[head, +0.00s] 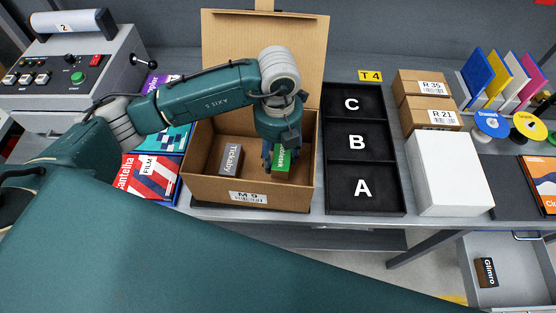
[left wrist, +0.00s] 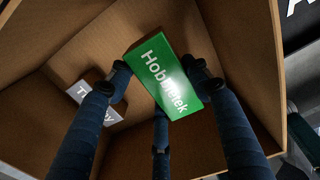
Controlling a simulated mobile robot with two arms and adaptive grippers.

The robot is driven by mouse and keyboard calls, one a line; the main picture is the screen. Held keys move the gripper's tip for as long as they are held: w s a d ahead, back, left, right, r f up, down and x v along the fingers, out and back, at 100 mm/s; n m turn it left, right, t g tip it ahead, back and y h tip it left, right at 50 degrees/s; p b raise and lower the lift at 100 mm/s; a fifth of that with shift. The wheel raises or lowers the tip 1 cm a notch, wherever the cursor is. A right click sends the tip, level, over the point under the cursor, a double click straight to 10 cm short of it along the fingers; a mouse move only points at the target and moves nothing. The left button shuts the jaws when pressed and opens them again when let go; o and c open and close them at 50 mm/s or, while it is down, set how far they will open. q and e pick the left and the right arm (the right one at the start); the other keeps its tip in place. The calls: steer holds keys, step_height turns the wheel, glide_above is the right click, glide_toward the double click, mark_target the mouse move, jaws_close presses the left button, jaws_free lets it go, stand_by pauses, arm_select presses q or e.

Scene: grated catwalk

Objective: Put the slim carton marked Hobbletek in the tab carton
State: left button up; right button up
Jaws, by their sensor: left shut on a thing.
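The slim green carton marked Hobbletek (left wrist: 165,76) is between the fingers of my left gripper (head: 269,158). In the head view the green carton (head: 291,162) shows partly, behind and right of the fingers, within the walls of the tab carton (head: 213,187). The tab carton is brown, open at the top, with its lid standing up at the back and a label M 9 on its front. In the left wrist view my left gripper (left wrist: 160,86) is shut on the green carton, which looks tilted. Whether it touches the carton floor I cannot tell. My right gripper is not in view.
A grey Tickaby box (head: 229,155) lies in the tab carton, left of the green one. A black tray (head: 363,163) marked A, B, C stands to the right. Books (head: 151,177) and a control machine (head: 76,65) are left. A white box (head: 447,172) is further right.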

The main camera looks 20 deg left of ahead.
mark_target(278, 163)
arm_select(q)
step_height(278, 163, down, 4)
steer(key=shift+p, duration=0.55)
steer(key=shift+f, duration=0.55)
steer(key=shift+f, duration=0.1)
steer(key=o, duration=0.7)
steer(key=shift+f, duration=0.1)
steer(key=o, duration=0.5)
